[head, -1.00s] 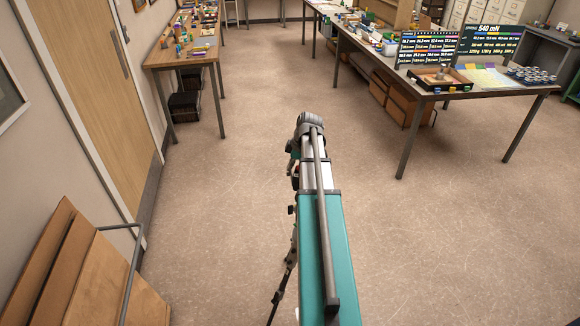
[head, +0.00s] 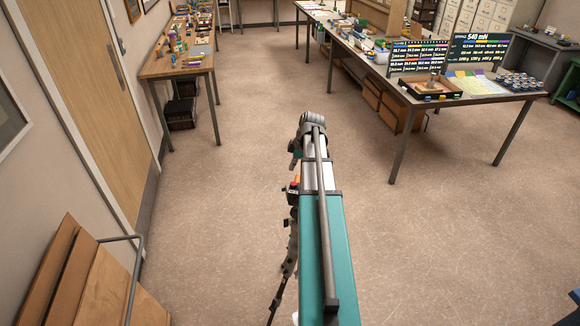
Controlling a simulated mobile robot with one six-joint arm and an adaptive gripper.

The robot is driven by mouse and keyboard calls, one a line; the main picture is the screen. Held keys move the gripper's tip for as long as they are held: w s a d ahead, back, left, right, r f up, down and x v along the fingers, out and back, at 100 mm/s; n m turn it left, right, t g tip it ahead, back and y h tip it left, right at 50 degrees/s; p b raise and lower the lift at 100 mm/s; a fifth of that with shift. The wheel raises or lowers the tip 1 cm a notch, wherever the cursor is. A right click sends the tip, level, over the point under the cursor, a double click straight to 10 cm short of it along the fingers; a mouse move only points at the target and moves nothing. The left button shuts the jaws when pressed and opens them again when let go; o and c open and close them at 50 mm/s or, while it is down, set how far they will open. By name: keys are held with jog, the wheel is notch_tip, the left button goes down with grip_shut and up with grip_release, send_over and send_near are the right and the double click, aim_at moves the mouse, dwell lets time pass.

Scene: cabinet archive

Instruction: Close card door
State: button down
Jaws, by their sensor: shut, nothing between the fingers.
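No card door can be picked out clearly. A bank of pale drawer cabinets (head: 487,16) stands at the back right, small and cut by the top edge. I cannot tell whether the card door belongs to it. A wooden room door (head: 85,75) in the left wall looks shut. My teal column and parts of my arm fill the lower middle of the view. My gripper cannot be made out; it is hidden or out of frame.
A left table (head: 175,67) with small items stands along the wall. A right table (head: 450,103) carries display boards, a tray and jars. Wooden panels (head: 105,290) lean in a rack at lower left. The floor (head: 250,170) between the tables is clear.

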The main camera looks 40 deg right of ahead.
jog(key=shift+s+d+r+p, duration=0.2)
jog(key=shift+r+p, duration=0.15)
jog(key=shift+r, duration=0.25)
jog(key=c, duration=1.3)
grip_release()
jog(key=o, duration=0.5)
jog(key=shift+w+a+f, duration=0.1)
jog(key=shift+a+f, duration=0.05)
jog(key=shift+a, duration=0.05)
jog(key=shift+w+a+f, duration=0.15)
jog(key=shift+a+f, duration=0.05)
jog(key=shift+a, duration=0.1)
jog(key=w+a+f+n+g+h+b, duration=0.25)
jog(key=a+h+b, duration=0.35)
jog(key=a, duration=0.6)
jog(key=w+a+f+n+g+h+b, duration=0.2)
jog(key=w+a+f+n+h+b, duration=0.3)
jog(key=a, duration=0.8)
jog(key=a+r+t+h+b, duration=0.2)
jog(key=a+r+h+b, duration=0.1)
jog(key=a, duration=0.8)
jog(key=shift+w+r+h+b, duration=0.2)
jog(key=shift+h+b, duration=0.4)
jog(key=shift+h, duration=0.6)
